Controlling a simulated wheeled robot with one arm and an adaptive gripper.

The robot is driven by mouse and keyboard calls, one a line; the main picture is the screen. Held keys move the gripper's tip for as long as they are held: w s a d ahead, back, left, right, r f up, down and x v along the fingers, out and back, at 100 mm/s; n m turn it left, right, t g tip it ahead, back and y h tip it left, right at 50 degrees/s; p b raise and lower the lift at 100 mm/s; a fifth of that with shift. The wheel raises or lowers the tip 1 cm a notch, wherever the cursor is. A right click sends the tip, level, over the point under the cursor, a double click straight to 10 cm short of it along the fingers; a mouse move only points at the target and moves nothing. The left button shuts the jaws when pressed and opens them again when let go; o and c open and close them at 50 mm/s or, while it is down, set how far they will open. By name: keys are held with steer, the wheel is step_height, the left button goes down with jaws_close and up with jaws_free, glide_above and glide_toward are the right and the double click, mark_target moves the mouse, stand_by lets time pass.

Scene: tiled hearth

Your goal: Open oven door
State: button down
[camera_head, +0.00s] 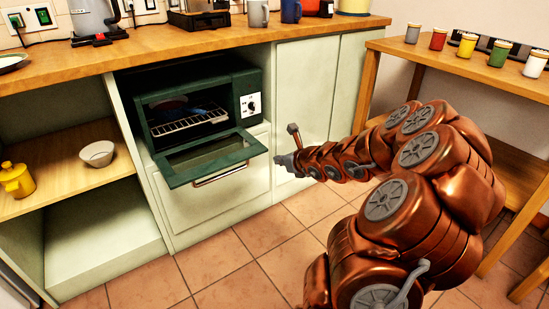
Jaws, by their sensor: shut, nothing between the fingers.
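The green oven (250,95) sits in an opening under the wooden counter. Its door (213,160) is folded down and forward, close to level, with a metal handle (222,174) along its front edge. The oven's inside shows a wire rack (188,121) with something dark on or above it. My gripper (284,161) is shut and empty. In the picture it is just right of the door's right front corner; I cannot tell whether it touches the door.
Pale cabinet doors (305,85) stand right of the oven. Open shelves at left hold a white bowl (97,153) and a yellow pot (16,180). A wooden table (385,45) with several small jars stands at right. The tiled floor (240,285) in front is clear.

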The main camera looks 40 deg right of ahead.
steer(key=shift+s+a+r, duration=0.1)
steer(key=shift+s+r, duration=0.05)
steer(key=shift+s, duration=0.15)
